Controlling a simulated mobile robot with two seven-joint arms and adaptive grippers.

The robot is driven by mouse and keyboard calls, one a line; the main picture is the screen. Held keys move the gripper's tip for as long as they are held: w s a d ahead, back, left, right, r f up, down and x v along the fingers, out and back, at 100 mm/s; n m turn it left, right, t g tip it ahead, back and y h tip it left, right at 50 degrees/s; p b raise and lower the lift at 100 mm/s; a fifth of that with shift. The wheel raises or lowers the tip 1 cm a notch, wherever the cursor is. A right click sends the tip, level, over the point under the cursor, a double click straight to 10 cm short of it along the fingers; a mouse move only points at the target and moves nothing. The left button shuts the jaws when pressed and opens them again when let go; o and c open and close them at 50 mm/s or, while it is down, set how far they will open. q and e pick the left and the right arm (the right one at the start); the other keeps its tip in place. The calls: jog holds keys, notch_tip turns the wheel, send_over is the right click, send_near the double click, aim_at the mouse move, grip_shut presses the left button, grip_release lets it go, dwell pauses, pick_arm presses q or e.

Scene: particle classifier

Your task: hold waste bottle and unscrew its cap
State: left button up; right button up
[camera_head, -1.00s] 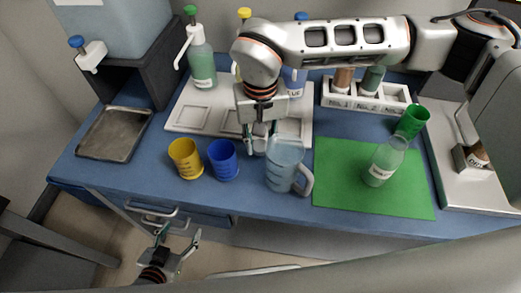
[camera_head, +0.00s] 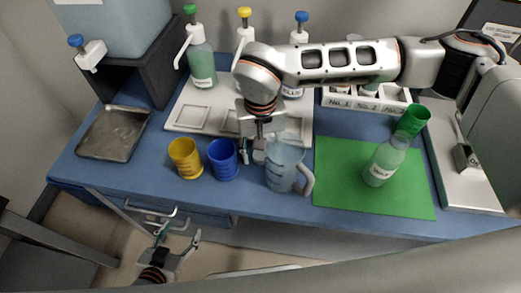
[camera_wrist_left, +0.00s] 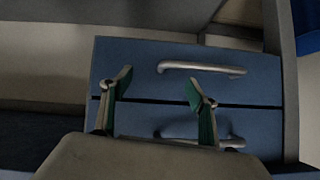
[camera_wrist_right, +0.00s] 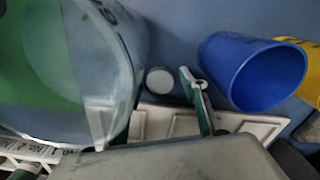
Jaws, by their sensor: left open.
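The clear, pale green waste bottle (camera_head: 378,173) stands upright on the green mat (camera_head: 335,193) at the right of the table. I cannot make out a cap on its top. My right gripper (camera_head: 259,154) points down behind the clear jug, well left of the bottle. In the right wrist view its fingers (camera_wrist_right: 150,105) are apart, one partly covered by the jug. A small round white-topped object (camera_wrist_right: 160,80) lies between and beyond them; I cannot tell whether it is a cap. My left gripper (camera_head: 176,240) is open and empty in front of the drawers, also in the left wrist view (camera_wrist_left: 160,90).
The clear jug (camera_head: 284,170) stands close beside my right gripper, with blue (camera_head: 222,162) and yellow (camera_head: 184,160) cups to its left. A green cup (camera_head: 412,121) is behind the bottle. Pump bottles stand at the back. A metal tray (camera_head: 112,134) is at left.

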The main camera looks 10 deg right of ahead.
aim_at(260, 155)
notch_tip(260, 155, up, 12)
jog(key=shift+r, duration=0.15)
dwell(0.5)
